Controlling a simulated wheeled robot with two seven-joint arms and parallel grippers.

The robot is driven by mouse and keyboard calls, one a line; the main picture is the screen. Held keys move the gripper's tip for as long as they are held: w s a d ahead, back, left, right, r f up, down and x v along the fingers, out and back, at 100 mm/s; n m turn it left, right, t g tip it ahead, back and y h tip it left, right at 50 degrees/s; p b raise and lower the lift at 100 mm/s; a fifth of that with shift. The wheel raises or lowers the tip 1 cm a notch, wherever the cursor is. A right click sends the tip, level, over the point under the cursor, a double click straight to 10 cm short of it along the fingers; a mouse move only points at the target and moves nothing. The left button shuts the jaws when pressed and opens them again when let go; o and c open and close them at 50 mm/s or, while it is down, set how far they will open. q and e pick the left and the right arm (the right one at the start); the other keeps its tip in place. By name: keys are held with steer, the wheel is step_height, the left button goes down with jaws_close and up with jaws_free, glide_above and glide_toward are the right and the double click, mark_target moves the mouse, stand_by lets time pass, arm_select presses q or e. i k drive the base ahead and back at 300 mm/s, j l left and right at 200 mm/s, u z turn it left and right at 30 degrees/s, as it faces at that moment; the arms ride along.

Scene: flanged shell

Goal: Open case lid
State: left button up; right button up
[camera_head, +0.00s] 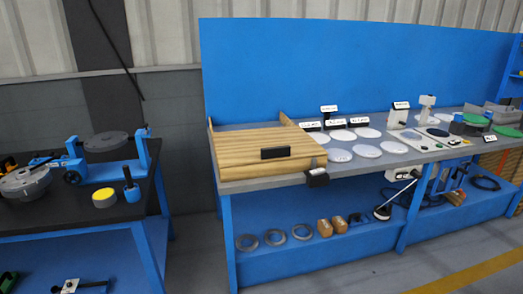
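A wooden slatted case (240,140) sits at the left end of the blue workbench, and its lid looks shut. A black block like a handle (275,153) is on its front part. Thin wooden posts stand up at its back corners. A small dark box (317,177) hangs at the bench's front edge, just right of the case. Neither of my grippers is in view, and nothing touches the case.
Several white discs (367,151) with label cards lie right of the case. A light panel (430,138) with instruments is further right. The lower shelf (285,262) holds rings and wooden blocks. A dark table (70,218) with blue fixtures stands left, across a gap.

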mark_target(244, 147)
steer(key=i+l+u, duration=0.3)
steer(key=i+l, duration=0.2)
steer(key=i+l+u, duration=0.25)
steer(key=i+l, duration=0.35)
